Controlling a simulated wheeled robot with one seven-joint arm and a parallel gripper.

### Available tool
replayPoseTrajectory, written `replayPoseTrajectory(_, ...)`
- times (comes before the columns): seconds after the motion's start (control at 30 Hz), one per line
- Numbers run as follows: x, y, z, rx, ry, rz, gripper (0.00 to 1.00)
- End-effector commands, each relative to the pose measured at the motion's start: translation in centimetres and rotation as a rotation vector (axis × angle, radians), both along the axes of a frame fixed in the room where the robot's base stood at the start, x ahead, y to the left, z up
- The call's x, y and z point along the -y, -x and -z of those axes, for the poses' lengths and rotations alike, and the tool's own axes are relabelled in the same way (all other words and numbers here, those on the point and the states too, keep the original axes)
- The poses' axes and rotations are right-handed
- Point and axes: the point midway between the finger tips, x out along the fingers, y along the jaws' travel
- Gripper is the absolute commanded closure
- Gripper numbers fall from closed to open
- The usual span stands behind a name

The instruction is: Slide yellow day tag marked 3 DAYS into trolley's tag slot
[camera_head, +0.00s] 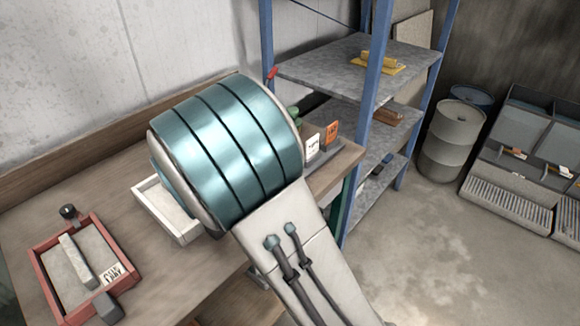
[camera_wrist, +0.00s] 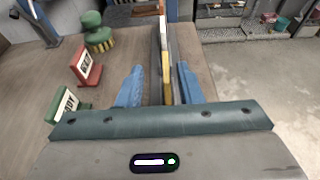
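In the wrist view my gripper (camera_wrist: 160,85) has its two blue fingers apart. A thin upright plate with a yellow edge (camera_wrist: 167,75), seen edge-on, stands between them. Gaps show on both sides of it; no marking on it is readable, so I cannot confirm it is the 3 DAYS tag. In the head view my arm hides the fingertips and this plate. I cannot make out a trolley or its tag slot in either view.
A red-framed tag (camera_wrist: 85,66), a green-framed tag (camera_wrist: 68,102) and a green knobbed object (camera_wrist: 97,35) stand left of my gripper. An orange tag (camera_head: 331,134) stands near the bench's right end. A red tray (camera_head: 48,287) and white tray (camera_head: 178,228) lie left. Shelving (camera_head: 350,65) stands behind.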

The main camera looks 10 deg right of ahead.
Motion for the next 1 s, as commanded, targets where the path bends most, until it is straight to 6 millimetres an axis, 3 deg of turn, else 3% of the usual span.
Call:
replayPoseTrajectory(0.43,4.1,-2.1,2.3,-0.001,0.001,0.003,0.67)
replayPoseTrajectory(0.77,4.6,-2.5,2.5,0.000,-0.002,0.000,0.67)
replayPoseTrajectory(0.87,4.6,-2.5,2.5,0.000,-0.002,0.000,0.95)
replayPoseTrajectory(0.9,4.6,-2.5,2.5,0.000,-0.002,0.000,1.00)
replayPoseTrajectory(1.0,4.6,-2.5,2.5,0.000,-0.002,0.000,1.00)
